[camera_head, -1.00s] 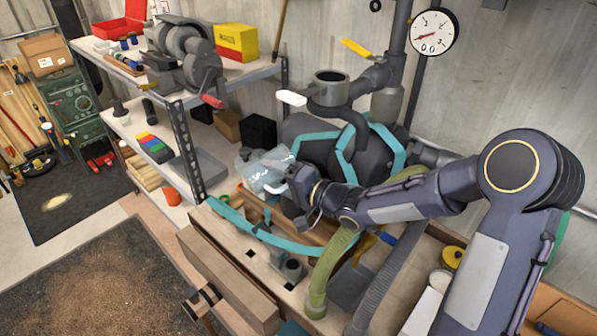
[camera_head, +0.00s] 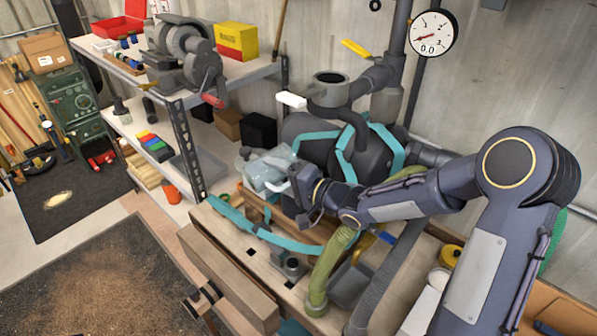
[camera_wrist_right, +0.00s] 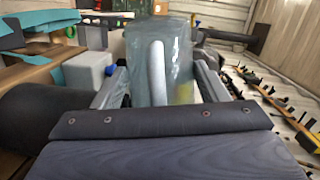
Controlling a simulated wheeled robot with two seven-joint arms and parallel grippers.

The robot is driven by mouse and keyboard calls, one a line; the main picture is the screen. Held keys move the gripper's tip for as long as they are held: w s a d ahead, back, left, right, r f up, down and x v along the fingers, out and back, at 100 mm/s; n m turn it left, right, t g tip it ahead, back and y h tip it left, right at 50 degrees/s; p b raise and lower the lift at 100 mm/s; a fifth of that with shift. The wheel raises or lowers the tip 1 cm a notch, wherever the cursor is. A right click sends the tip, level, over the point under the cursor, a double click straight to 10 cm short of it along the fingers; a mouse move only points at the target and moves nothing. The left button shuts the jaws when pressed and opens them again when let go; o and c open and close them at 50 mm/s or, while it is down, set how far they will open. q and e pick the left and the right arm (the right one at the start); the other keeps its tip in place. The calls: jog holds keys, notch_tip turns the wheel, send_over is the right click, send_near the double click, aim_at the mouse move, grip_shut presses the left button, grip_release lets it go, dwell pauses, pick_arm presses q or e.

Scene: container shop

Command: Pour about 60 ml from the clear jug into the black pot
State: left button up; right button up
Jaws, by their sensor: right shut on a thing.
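The clear jug (camera_head: 262,169) is a see-through, pale blue vessel with a white handle. It is in the air near the middle of the head view and looks tilted to the left. My right gripper (camera_head: 292,184) is shut on its handle; the jug also shows between the fingers in the right wrist view (camera_wrist_right: 142,65). A dark, round, open-topped vessel (camera_head: 292,267) stands on the bench below and in front of the jug. I cannot tell for sure whether it is the black pot. The liquid level is not clear. My left gripper is not in view.
A wooden workbench (camera_head: 225,240) with a teal strip (camera_head: 262,232) lies below. A large dark pump with teal bands (camera_head: 345,150) stands close behind the jug. A green hose (camera_head: 328,265) rises beside my right arm. Metal shelving (camera_head: 185,140) stands at the left.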

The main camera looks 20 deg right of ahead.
jog(key=shift+w+d+r+m+p, duration=0.1)
jog(key=shift+d+r+m+p, duration=0.35)
jog(key=shift+p, duration=0.3)
dwell(0.9)
jog(key=shift+a+f, duration=0.15)
jog(key=shift+a, duration=0.05)
jog(key=a+f+n+b, duration=0.1)
jog(key=b, duration=0.1)
jog(key=f+n+b, duration=0.1)
jog(key=b, duration=0.2)
jog(key=shift+s+a, duration=0.3)
jog(key=shift+a, duration=0.1)
jog(key=shift+a+r+n+h+p, duration=0.15)
jog(key=shift+r+n+h+p, duration=0.15)
jog(key=shift+r+p, duration=0.15)
